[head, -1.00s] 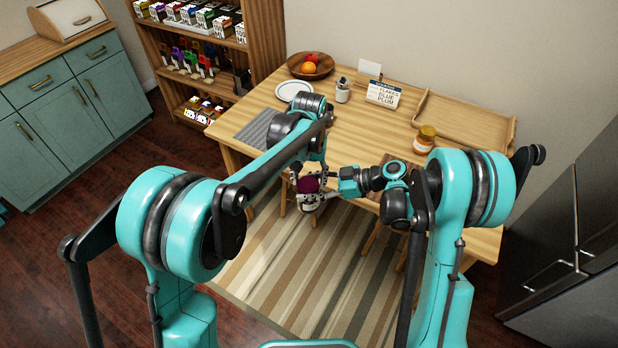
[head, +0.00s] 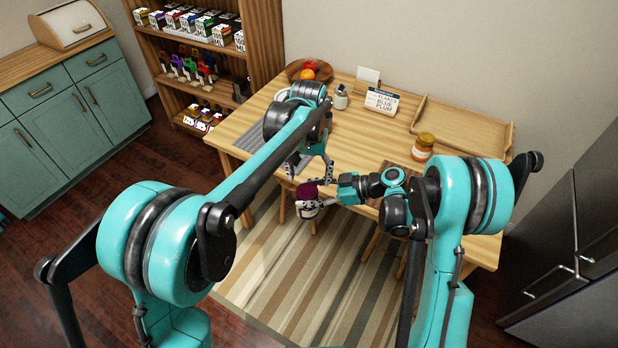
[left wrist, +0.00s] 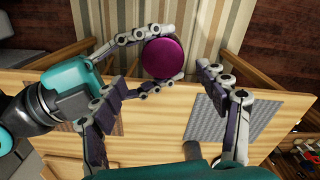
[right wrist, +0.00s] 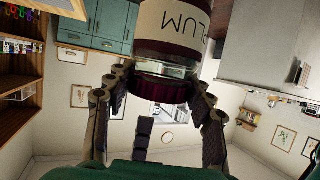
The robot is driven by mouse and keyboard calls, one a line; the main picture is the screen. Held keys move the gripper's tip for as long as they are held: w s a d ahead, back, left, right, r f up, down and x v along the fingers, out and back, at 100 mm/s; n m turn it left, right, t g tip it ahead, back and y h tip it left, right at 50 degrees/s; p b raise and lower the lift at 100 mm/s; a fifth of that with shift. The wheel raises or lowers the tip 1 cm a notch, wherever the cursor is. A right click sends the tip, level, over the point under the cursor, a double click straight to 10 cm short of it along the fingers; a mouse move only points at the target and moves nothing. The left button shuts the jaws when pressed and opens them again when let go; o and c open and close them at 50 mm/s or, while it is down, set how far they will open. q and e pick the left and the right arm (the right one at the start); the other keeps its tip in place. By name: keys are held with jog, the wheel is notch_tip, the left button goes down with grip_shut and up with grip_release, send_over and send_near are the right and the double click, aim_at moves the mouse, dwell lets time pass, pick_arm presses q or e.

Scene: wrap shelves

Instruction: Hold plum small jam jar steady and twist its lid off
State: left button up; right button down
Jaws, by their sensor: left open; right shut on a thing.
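The plum small jam jar (head: 306,210) has a pale label reading PLUM and a dark plum lid (left wrist: 162,58). It is upright off the table's near edge, above the striped rug. In the right wrist view the jar (right wrist: 172,28) appears upside down, with its lid (right wrist: 160,90) on it; I cannot tell how tight. My right gripper (head: 323,202) is shut on the jar, its fingers around the sides. My left gripper (head: 313,179) is open and empty above the lid, its fingers spread apart; both fingers show in the left wrist view (left wrist: 172,82).
A stocked shelf (head: 240,45) is at the back left.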

aim_at(307, 191)
pick_arm(q)
jog(key=r+m, duration=0.2)
jog(key=m, duration=0.1)
jog(key=shift+s+a+r, duration=0.1)
jog(key=shift+a+r, duration=0.1)
jog(key=shift+a, duration=0.1)
jog(key=shift+f, duration=0.1)
jog(key=shift+m, duration=0.3)
notch_tip(307, 191, down, 7)
jog(key=shift+f, duration=0.2)
jog(key=c, duration=1.2)
jog(key=n, duration=0.4)
jog(key=shift+c, duration=0.2)
jog(key=shift+s, duration=0.1)
jog(key=o, duration=1.3)
